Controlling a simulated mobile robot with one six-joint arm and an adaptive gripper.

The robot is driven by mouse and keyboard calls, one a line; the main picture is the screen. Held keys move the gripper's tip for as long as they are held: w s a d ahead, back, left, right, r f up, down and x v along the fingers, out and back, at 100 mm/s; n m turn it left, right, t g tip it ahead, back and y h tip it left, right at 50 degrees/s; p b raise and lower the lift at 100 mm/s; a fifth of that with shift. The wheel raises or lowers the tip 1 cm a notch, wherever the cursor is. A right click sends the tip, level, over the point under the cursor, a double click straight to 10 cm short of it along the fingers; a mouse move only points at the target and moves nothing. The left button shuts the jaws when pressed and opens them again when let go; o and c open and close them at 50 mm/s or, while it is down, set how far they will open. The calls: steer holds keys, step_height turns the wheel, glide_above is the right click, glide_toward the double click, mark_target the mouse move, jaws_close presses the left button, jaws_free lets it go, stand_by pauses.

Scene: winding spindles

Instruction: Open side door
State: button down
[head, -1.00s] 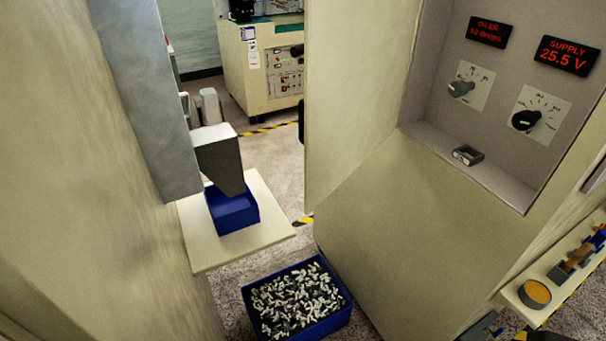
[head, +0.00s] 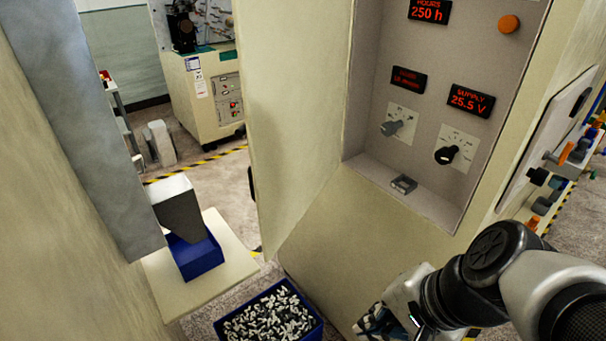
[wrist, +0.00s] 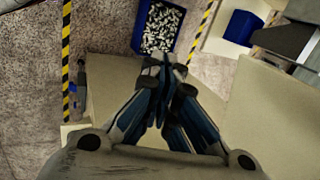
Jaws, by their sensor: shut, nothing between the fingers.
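The cream machine cabinet (head: 330,255) fills the middle of the head view, with a recessed control panel in its front. On its right side face is a pale, flat panel (head: 545,140) with a dark fitting (head: 579,102) near its upper edge. It looks closed against the side, but I cannot tell for sure that it is the side door. My gripper (head: 375,320) is low in front of the cabinet, partly cut off by the frame. In the wrist view my gripper (wrist: 163,62) has its fingers together and empty, over a cream surface, apart from the pale panel.
A blue bin (wrist: 183,38) of small metal parts stands on the floor. A cream shelf (head: 215,285) holds a smaller blue box (head: 195,257) under a grey chute (head: 178,208). Tools and coloured fittings (head: 565,155) are at the right. Yellow-black tape (head: 200,164) marks the floor.

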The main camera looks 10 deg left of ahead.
steer(key=w+a+r+m+y+p, duration=0.3)
steer(key=w+a+r+m+p, duration=0.2)
steer(key=r+m+p, duration=0.25)
steer(key=m+y+p, duration=0.1)
steer(key=m+p, duration=0.3)
steer(key=m, duration=0.3)
glide_toward(266, 240)
step_height(266, 240, down, 3)
steer(key=d, duration=0.1)
steer(key=shift+w+a+f+n+p, duration=0.1)
steer(key=shift+w+a+p, duration=0.1)
steer(key=shift+a, duration=0.45)
steer(key=shift+w+a+n+p, duration=0.1)
steer(key=shift+a+p, duration=0.05)
steer(key=shift+a, duration=0.5)
steer(key=shift+w+a+f+n+p, duration=0.1)
steer(key=shift+a+p, duration=0.1)
steer(key=shift+a, duration=0.4)
